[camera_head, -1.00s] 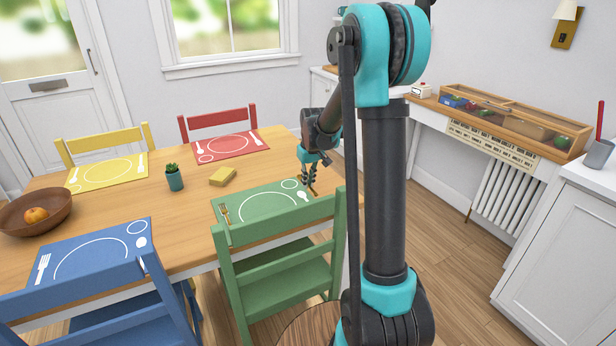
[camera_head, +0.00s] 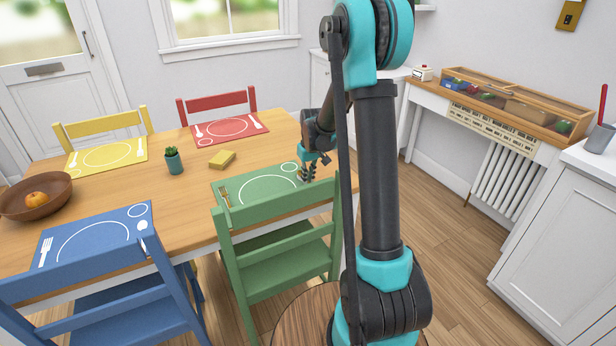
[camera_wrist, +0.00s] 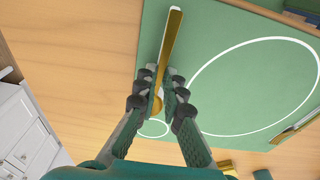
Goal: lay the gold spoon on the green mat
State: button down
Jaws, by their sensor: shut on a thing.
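The green mat (camera_head: 262,190) lies on the wooden table, with a white plate outline, a small ring and place marks printed on it. My gripper (camera_head: 307,174) is at the mat's right side, fingers pointing down. In the wrist view my gripper (camera_wrist: 158,92) is shut on the gold spoon (camera_wrist: 172,42). The spoon's bowl is between the fingertips and its handle points up the picture, over the white spoon mark along the mat's edge. I cannot tell whether the spoon touches the mat (camera_wrist: 245,90).
A gold fork (camera_head: 225,196) lies on the mat's left side. The green chair (camera_head: 280,232) stands close in front. A yellow sponge-like block (camera_head: 222,160) and a potted plant (camera_head: 173,162) stand behind the mat. A wooden bowl (camera_head: 36,203) is at far left.

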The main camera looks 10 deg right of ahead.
jog(key=c, duration=1.6)
grip_release()
jog(key=shift+o, duration=0.2)
jog(key=shift+r, duration=0.1)
